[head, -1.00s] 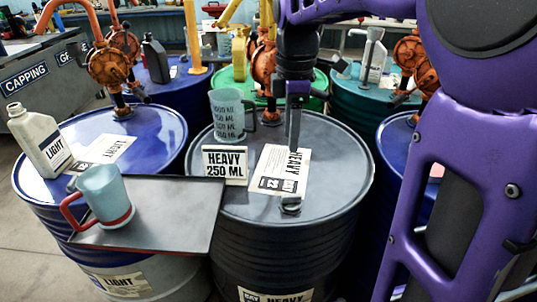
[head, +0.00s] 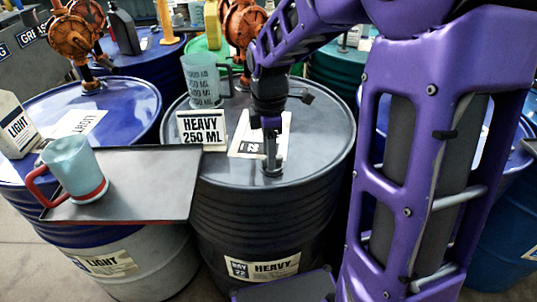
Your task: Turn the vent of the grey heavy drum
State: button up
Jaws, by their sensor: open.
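The grey heavy drum (head: 325,128) stands upright at the centre of the head view, with a "HEAVY" label on its side. My gripper (head: 271,168) points down over the front part of its lid. The gripper is open, with its fingertips at the place of the vent. The vent itself is mostly hidden behind the fingers, so I cannot tell whether they touch it. A paper label (head: 243,141) lies on the lid just behind and left of the gripper.
A "HEAVY 250 ML" sign (head: 202,129) and a clear jug (head: 203,82) stand on the lid. A dark tray (head: 150,190) at left holds a red-handled jug (head: 75,166). A blue drum (head: 130,95) and a white bottle (head: 14,125) are further left.

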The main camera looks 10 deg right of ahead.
jog(key=shift+f, duration=0.2)
jog(key=shift+c, duration=0.2)
grip_shut()
